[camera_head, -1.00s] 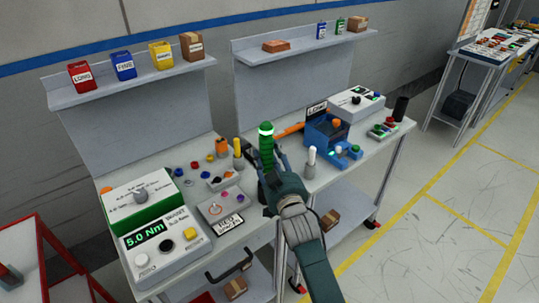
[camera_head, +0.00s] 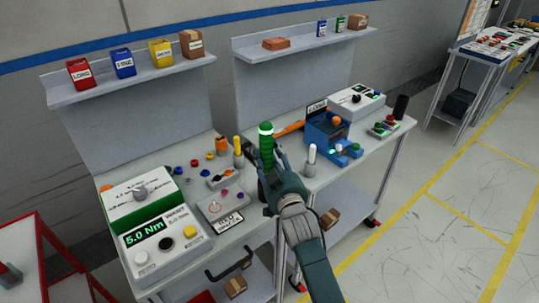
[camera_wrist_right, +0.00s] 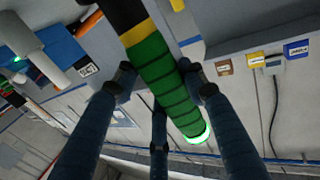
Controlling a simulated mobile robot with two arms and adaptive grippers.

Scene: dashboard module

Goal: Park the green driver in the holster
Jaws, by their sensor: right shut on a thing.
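The green driver (camera_head: 266,146) stands upright at the middle of the bench, with a lit white-green ring near its top. My right gripper (camera_head: 272,168) is shut on it. In the right wrist view the green driver (camera_wrist_right: 165,85) runs between my right gripper's fingers (camera_wrist_right: 160,90), with a yellow band and a black lower part. A dark part (camera_head: 263,190) shows below the grip in the head view; I cannot tell whether it is the driver's lower end or a holster. My left gripper is not in view.
A torque controller reading 5.0 Nm (camera_head: 152,241) stands at the bench's left front. A blue fixture (camera_head: 322,130) and a white-topped holder (camera_head: 311,158) stand right of the driver. Small coloured knobs and a grey panel (camera_head: 222,203) lie to the left.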

